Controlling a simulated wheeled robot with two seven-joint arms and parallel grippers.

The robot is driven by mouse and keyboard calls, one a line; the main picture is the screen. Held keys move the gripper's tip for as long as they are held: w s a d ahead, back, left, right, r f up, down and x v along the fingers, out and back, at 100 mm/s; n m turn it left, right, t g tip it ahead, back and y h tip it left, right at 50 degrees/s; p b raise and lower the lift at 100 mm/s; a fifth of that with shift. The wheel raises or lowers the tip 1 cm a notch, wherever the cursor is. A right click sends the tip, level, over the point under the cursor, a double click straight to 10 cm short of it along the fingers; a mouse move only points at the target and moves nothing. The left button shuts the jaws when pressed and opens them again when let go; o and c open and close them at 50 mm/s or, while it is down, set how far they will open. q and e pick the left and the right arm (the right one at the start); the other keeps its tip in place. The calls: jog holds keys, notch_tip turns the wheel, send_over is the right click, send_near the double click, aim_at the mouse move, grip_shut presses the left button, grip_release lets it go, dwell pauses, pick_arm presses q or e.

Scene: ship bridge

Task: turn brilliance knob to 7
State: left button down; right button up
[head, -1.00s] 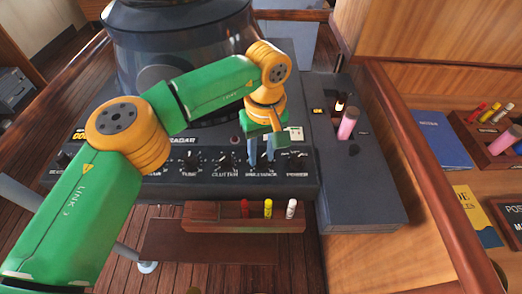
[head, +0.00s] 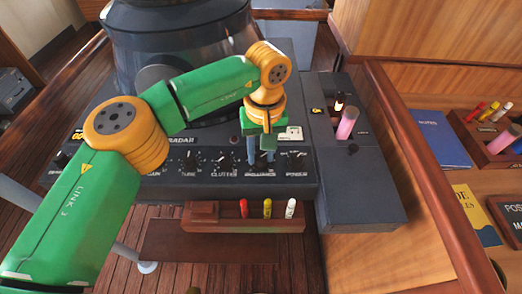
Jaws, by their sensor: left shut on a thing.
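The brilliance knob (head: 261,162) is a small dark knob on the sloping front of the black radar panel (head: 140,184), with its label just below it. My left gripper (head: 261,160) points down over the panel and is shut on this knob, its blue-grey fingers on either side. The fingers hide much of the knob and its scale, so I cannot read its setting. My right gripper is not in view.
The clutter knob (head: 224,160) is close on the left and the power knob (head: 295,160) close on the right. A wooden rack (head: 200,222) with red, yellow and white markers sits below.

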aim_at(263, 156)
pick_arm(q)
jog(key=c, duration=0.5)
grip_release()
jog(key=shift+s, duration=0.1)
jog(key=r, duration=0.6)
jog(key=shift+d+b, duration=0.2)
jog(key=shift+b, duration=0.15)
jog(key=shift+r, duration=0.55)
